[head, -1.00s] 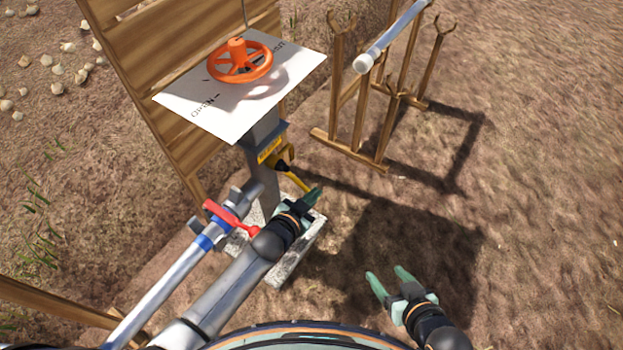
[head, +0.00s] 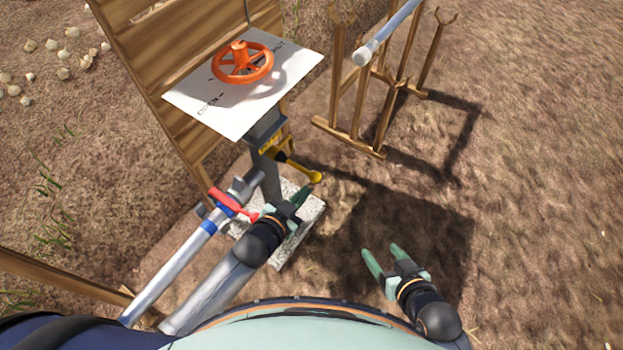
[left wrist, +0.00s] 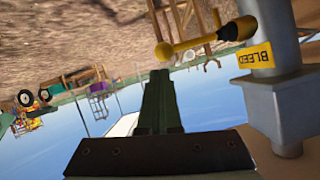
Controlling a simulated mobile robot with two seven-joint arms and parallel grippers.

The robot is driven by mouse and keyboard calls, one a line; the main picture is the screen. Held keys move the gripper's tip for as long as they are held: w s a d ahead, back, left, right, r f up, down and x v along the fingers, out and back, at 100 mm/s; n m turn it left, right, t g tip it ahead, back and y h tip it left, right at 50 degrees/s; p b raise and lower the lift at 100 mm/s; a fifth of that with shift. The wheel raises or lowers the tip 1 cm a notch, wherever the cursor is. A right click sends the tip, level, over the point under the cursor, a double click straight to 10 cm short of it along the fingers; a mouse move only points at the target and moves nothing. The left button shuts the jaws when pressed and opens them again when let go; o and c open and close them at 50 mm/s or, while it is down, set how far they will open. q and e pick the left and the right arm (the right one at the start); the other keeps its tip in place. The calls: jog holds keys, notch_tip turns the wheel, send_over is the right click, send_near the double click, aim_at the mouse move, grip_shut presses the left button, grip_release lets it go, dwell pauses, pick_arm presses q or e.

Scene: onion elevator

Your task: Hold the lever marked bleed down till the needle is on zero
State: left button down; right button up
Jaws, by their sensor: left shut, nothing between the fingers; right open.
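The yellow bleed lever (head: 297,166) sticks out to the right from the grey post (head: 268,180), below the white plate. Its round knob shows clear in the head view. In the left wrist view the lever (left wrist: 205,38) crosses above my fingers, and a yellow label reading BLEED (left wrist: 258,57) is on the post. My left gripper (head: 302,198) is shut and empty, just below the knob in the head view; its fingertips also show in the left wrist view (left wrist: 160,76). I cannot tell whether they touch the lever. My right gripper (head: 383,256) is open and empty over the ground. I see no needle or gauge face.
A red-handled valve (head: 232,203) is on the pipe beside my left arm. A wooden rack (head: 350,137) holds a grey pipe at the upper right. Bare ground lies right.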

pick_arm(q)
jog(key=shift+v, duration=1.15)
pick_arm(e)
jog(key=shift+s+d+f, duration=0.15)
jog(key=shift+s+d, duration=0.1)
jog(key=shift+s, duration=0.2)
pick_arm(q)
jog(key=s+a+r+n+g+y+p, duration=0.1)
jog(key=s+a+r+n+p, duration=0.1)
jog(key=s+a+p, duration=0.3)
jog(key=s+a+r+n+g+y+p, duration=0.1)
jog(key=s+a+r+n+p, duration=0.2)
jog(key=s+a+r+p, duration=0.2)
jog(key=s+p, duration=0.1)
jog(key=s, duration=0.2)
jog(key=shift+a+r+y, duration=0.25)
jog(key=shift+r+y, duration=0.05)
jog(key=shift+y, duration=0.1)
pick_arm(e)
jog(key=s+d+r+h, duration=0.1)
jog(key=d+r, duration=0.2)
jog(key=r, duration=0.5)
jog(key=shift+s+d+r+m, duration=0.15)
jog(key=shift+s+r+m, duration=0.05)
jog(key=shift+r+m, duration=0.1)
